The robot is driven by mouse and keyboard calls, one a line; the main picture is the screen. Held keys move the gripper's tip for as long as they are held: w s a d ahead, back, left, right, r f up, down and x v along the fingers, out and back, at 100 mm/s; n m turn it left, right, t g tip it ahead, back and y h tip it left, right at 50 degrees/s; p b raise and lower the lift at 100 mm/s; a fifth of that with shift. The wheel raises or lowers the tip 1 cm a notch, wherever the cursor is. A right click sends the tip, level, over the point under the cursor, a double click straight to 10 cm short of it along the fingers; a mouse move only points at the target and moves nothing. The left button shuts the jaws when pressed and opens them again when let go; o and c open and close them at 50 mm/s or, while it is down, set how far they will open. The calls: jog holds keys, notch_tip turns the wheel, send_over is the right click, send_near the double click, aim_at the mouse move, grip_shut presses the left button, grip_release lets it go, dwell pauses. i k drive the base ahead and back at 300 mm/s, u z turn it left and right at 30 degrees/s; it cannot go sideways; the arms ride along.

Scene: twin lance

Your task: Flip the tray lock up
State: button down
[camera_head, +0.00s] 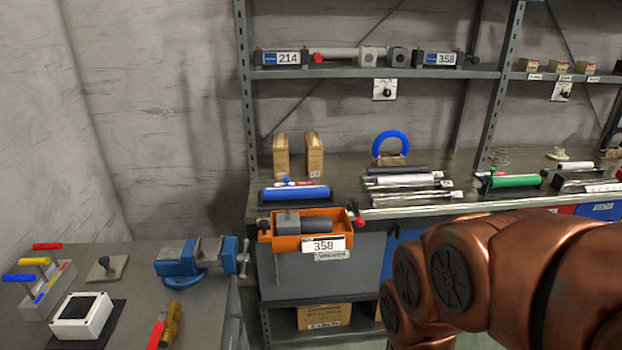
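An orange tray (288,243) with a label reading 358 (323,245) juts from the front of the workbench, left of centre. A grey cylinder part (303,226) lies in it.
A blue vise (195,257) stands on the left table (135,262), with a white box (84,314) and coloured-handled levers. Cylinders and two cardboard boxes stand on the workbench behind the tray. An upper shelf (350,72) holds units labelled 214 and 358. My arm covers the lower right.

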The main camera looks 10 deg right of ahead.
aim_at(359, 220)
jog(key=u, duration=0.55)
jog(key=k, duration=1.25)
jog(key=z, duration=0.2)
jog(key=i, duration=0.6)
jog(key=z, duration=0.4)
jog(key=i, duration=1.05)
jog(key=u, duration=0.6)
